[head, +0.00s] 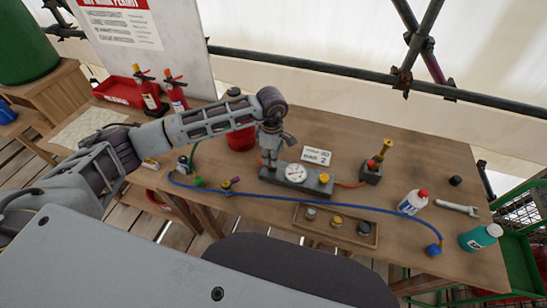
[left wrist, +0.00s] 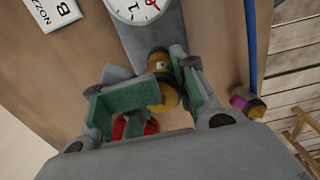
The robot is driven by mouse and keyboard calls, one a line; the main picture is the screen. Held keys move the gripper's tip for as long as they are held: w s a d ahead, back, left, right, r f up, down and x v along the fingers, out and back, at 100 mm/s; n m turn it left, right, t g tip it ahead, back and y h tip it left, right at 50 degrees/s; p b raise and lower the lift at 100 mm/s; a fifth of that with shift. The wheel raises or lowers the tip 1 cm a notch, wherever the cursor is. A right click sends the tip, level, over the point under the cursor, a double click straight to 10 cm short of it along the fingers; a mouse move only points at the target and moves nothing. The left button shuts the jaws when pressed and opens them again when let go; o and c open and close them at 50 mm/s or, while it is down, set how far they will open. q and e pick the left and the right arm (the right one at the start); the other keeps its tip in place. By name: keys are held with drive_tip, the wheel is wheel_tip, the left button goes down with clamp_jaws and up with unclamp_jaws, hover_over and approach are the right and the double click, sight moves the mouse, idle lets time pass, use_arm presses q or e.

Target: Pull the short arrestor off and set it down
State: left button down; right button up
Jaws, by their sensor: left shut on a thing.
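My left gripper (head: 270,163) is over the left end of a grey block with a round gauge (head: 296,174). In the left wrist view, the gripper (left wrist: 162,98) is shut on a brass-coloured fitting (left wrist: 170,97), apparently the short arrestor. A red part (left wrist: 139,126) shows beyond it, partly hidden by the fingers. The block's gauge (left wrist: 139,8) is at the top of that view. Whether the fitting is still seated on the block cannot be told. A taller brass piece (head: 382,152) stands on a small grey block at the right. My right gripper is not in view.
A wooden tray (head: 298,222) with several small fittings lies in front of the block. A blue hose (head: 270,195) crosses the table. Bare tabletop lies behind the card (head: 317,156).

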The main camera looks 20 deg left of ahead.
use_arm(q)
drive_tip(key=shift+r+p, duration=0.75)
drive_tip(key=shift+r, duration=1.05)
drive_tip(key=shift+f, duration=0.15)
idle(0.3)
